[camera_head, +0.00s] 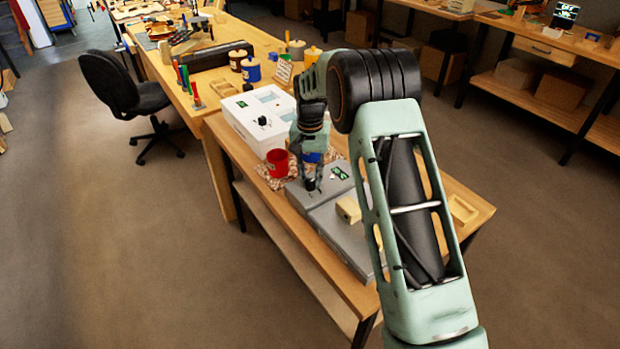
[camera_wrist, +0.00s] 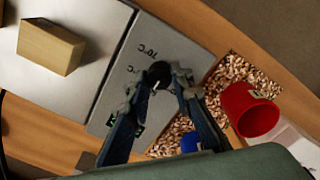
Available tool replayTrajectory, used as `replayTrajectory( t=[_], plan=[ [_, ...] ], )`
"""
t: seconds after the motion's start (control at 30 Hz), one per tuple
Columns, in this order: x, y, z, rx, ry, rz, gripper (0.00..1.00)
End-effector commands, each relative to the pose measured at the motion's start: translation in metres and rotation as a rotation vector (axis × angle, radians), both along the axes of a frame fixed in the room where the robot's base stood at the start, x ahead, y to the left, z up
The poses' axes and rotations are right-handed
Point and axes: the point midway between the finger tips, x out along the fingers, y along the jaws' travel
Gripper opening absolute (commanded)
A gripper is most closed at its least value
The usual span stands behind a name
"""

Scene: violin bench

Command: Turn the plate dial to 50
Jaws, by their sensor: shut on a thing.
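The grey hot plate (camera_head: 352,237) stands on the near wooden bench, with a pale wooden block (camera_head: 348,209) on its top. Its green-lit display (camera_head: 340,173) is on the end section. The same plate (camera_wrist: 107,98) shows in the wrist view, where the black plate dial (camera_wrist: 158,72) sits beside printed marks, one reading 70°C. My gripper (camera_wrist: 160,82) has its fingers on either side of the dial and is shut on it. In the head view my gripper (camera_head: 312,186) is low over the plate's end. The dial's pointer and the display's number cannot be read.
A red cup (camera_head: 277,162) stands on a speckled patch (camera_wrist: 175,135) close beside the plate's end. A white box (camera_head: 259,117) with a black knob stands behind it. Jars and tools crowd the far bench. A wooden tray (camera_head: 463,210) lies at the right.

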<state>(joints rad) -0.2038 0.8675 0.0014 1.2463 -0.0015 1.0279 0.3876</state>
Motion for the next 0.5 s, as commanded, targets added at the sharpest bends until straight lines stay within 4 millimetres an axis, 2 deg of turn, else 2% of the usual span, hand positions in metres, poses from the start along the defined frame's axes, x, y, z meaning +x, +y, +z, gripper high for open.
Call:
replayTrajectory(
  t=[0.47, 0.5],
  plan=[
    [0.0006, 0.0003, 0.0009, 0.001, -0.002, -0.011, 0.0],
    [0.0006, 0.0003, 0.0009, 0.001, -0.002, -0.011, 0.25]
  ],
)
